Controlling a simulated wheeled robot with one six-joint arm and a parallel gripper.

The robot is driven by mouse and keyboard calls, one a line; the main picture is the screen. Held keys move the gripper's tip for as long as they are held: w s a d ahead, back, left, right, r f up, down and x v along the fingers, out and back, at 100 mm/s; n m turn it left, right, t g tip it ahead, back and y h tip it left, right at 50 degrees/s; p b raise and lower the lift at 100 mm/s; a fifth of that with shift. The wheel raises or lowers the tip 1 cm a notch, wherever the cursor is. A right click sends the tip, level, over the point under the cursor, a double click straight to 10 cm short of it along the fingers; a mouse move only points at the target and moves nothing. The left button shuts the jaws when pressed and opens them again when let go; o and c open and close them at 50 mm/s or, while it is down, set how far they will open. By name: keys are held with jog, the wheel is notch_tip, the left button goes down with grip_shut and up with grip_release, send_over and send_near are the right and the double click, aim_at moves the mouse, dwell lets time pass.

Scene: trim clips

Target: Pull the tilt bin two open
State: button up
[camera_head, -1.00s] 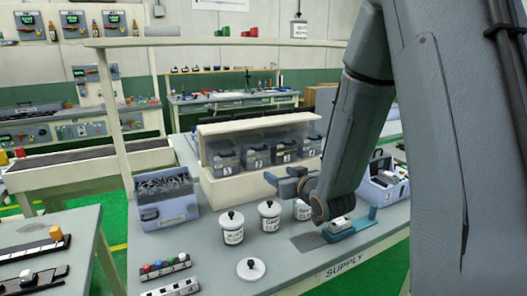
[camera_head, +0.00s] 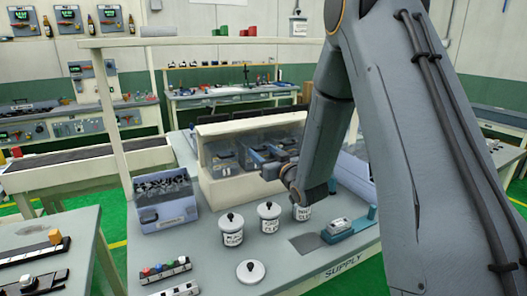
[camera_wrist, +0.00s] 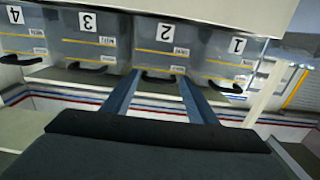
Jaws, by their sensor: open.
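The tilt bin two (camera_wrist: 162,48) is a clear grey bin with a "2" label, upside down in the wrist view. It sits flush in the rack, in line with its neighbours, and looks closed. Its dark handle (camera_wrist: 158,75) shows between my finger tips. My gripper (camera_wrist: 159,79) is open, with one finger to each side of the handle; I cannot tell whether either touches it. In the head view my gripper (camera_head: 262,156) is at the rack front and hides most of bin two.
Bin one (camera_wrist: 230,58) and bin three (camera_wrist: 92,42) flank it closely, with bin four beyond. The cream rack (camera_head: 222,190) has a ledge below the bins. Lidded white jars (camera_head: 231,233) stand on the bench in front, and a blue-grey crate (camera_head: 165,213) stands left.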

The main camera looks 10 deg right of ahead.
jog(key=shift+w, duration=0.1)
jog(key=c, duration=1.2)
jog(key=shift+c, duration=0.2)
